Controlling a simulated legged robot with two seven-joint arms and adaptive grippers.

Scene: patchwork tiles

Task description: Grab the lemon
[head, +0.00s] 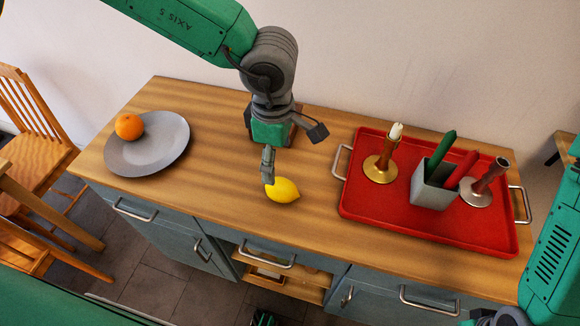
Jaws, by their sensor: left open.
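A yellow lemon (284,190) lies on the wooden countertop (225,195), near the front edge and left of the red tray. My left gripper (293,150) comes down from above with its two fingers spread wide. One finger is at the lemon's upper left end and hides a little of it; I cannot tell whether they touch. The other finger is off to the right, behind the lemon. Nothing is between the fingers.
A grey plate (150,158) with an orange (129,126) is at the left. A red tray (400,217) at the right carries a brass candlestick (380,167), a grey box (432,187) with green and red items, and another candlestick (479,192). A wall stands behind.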

